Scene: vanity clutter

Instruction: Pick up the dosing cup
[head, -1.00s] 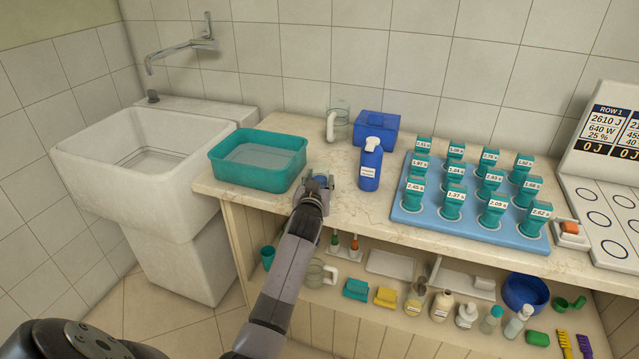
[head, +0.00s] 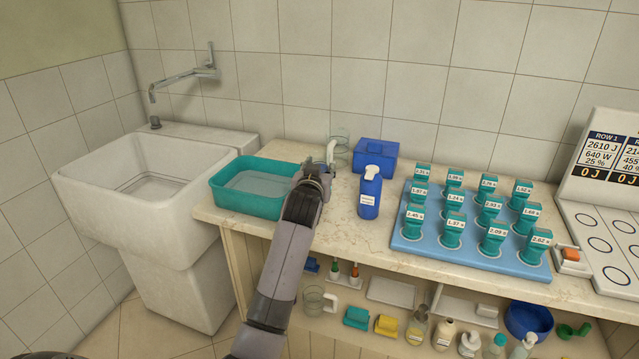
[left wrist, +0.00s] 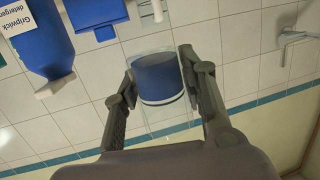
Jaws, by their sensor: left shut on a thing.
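In the head view my left gripper (head: 317,170) is above the counter, between the teal basin and the blue detergent bottle (head: 370,192). The cup itself is hidden by the gripper there. The bottle also shows, upside down, at the left of the left wrist view (left wrist: 38,45). My right gripper is not in view.
A teal basin (head: 228,205) stands just left of the gripper. A clear jug (head: 342,147) and a blue box (head: 376,158) stand behind. A blue tray (head: 415,236) of teal-capped holders lies to the right.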

